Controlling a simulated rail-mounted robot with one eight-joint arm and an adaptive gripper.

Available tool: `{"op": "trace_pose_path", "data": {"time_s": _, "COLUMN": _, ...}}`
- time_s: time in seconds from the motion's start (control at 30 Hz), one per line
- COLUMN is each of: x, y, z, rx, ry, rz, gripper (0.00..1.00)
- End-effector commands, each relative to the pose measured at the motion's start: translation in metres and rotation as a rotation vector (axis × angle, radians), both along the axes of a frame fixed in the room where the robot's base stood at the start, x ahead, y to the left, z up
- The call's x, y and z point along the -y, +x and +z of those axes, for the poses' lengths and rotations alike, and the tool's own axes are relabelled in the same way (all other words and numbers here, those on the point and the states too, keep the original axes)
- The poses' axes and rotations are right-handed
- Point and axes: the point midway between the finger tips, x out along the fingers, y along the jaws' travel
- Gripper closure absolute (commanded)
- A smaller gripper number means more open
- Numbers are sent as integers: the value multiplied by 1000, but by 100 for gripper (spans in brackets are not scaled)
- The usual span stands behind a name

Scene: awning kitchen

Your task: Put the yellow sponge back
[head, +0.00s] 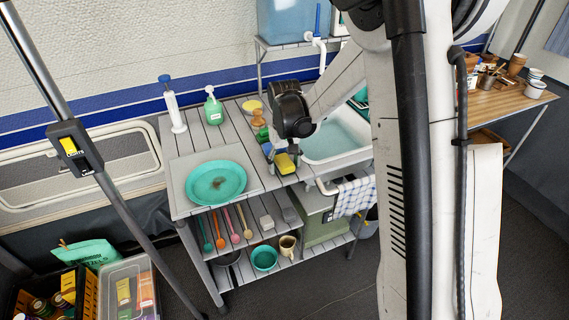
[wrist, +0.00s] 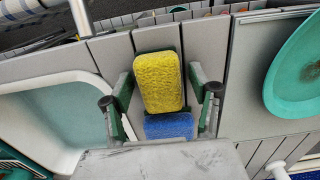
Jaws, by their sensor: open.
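The yellow sponge (head: 285,164) with a green underside lies on the slatted counter near its front edge, just left of the sink. My gripper (head: 281,150) is over it, pointing down. In the wrist view the sponge (wrist: 158,82) sits between the two open fingers of my gripper (wrist: 161,88), with a small gap at each side. A blue sponge (wrist: 168,126) lies right behind the yellow one, close to it; part of it is hidden by my gripper body. It also shows in the head view (head: 267,148), partly hidden by my gripper.
The white sink (head: 340,157) is right of my gripper. A teal plate (head: 216,183) lies at the left on a grey board. Shelves below hold spoons and cups.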

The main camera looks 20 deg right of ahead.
Motion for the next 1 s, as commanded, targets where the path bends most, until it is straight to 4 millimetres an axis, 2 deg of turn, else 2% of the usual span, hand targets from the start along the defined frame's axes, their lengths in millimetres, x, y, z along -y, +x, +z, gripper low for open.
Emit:
{"op": "trace_pose_path", "data": {"time_s": 0.17, "x": 0, "y": 0, "z": 10, "rx": 0, "ry": 0, "rz": 0, "gripper": 43}}
{"op": "trace_pose_path", "data": {"time_s": 0.5, "x": 0, "y": -1, "z": 75, "rx": 0, "ry": 0, "rz": 0, "gripper": 43}}
{"op": "trace_pose_path", "data": {"time_s": 0.7, "x": 0, "y": 0, "z": 107, "rx": 0, "ry": 0, "rz": 0, "gripper": 43}}
{"op": "trace_pose_path", "data": {"time_s": 1.0, "x": 0, "y": -7, "z": 130, "rx": 14, "ry": 1, "rz": -2, "gripper": 43}}
